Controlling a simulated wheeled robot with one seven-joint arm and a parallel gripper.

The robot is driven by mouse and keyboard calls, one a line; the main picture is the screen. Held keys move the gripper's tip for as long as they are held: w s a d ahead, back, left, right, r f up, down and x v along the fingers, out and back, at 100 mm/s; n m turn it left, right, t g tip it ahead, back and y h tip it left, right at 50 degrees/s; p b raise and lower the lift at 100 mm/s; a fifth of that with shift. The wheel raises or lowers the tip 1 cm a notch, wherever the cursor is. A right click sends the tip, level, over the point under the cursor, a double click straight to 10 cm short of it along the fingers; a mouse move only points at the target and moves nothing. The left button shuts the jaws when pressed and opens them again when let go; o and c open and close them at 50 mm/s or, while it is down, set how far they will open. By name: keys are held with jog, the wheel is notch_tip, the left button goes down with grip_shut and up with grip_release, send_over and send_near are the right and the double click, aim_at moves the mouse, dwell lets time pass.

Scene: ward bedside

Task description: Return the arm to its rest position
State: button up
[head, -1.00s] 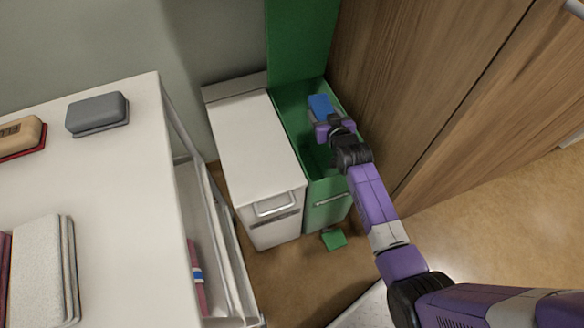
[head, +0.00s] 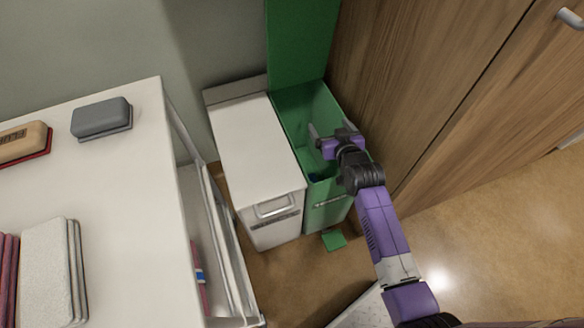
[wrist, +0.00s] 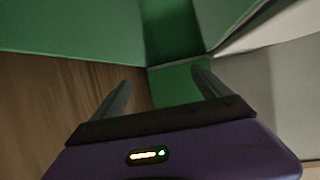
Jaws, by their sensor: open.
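My gripper (head: 318,137) is over the open green bin (head: 293,103) in the head view, near the wooden cabinet side. Its two fingers are apart with nothing between them; the wrist view shows the open fingers (wrist: 162,90) too, with green bin surfaces beyond them. My purple arm reaches up to it from the lower right. A small dark blue patch (head: 315,177) shows low inside the bin, mostly hidden by the gripper and the bin wall.
A white bin (head: 254,150) stands left of the green one. A wooden cabinet (head: 420,80) is close on the right. Floor is clear at lower right.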

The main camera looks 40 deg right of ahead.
jog(key=shift+s+a+r, duration=0.15)
jog(key=shift+s+r, duration=0.05)
jog(key=shift+s, duration=0.25)
notch_tip(320, 180, up, 8)
jog(key=s+a+t+h, duration=0.1)
jog(key=s+a+t, duration=0.1)
jog(key=s, duration=0.1)
jog(key=s+a+r+n+y+p, duration=0.1)
jog(key=s+a+r, duration=0.4)
jog(key=s, duration=0.5)
jog(key=s+a+r+n+y+p, duration=0.2)
jog(key=s+a+r+y+p, duration=0.1)
jog(key=s+a+r, duration=0.3)
jog(key=s+a+r+n+y+p, duration=0.1)
jog(key=s+a+r, duration=0.5)
jog(key=s, duration=0.8)
jog(key=a+y+p, duration=0.1)
jog(key=a+p, duration=0.1)
jog(key=a, duration=0.1)
jog(key=shift+s+n+y+p, duration=0.15)
jog(key=shift+n+y+p, duration=0.15)
jog(key=shift+n+p, duration=0.1)
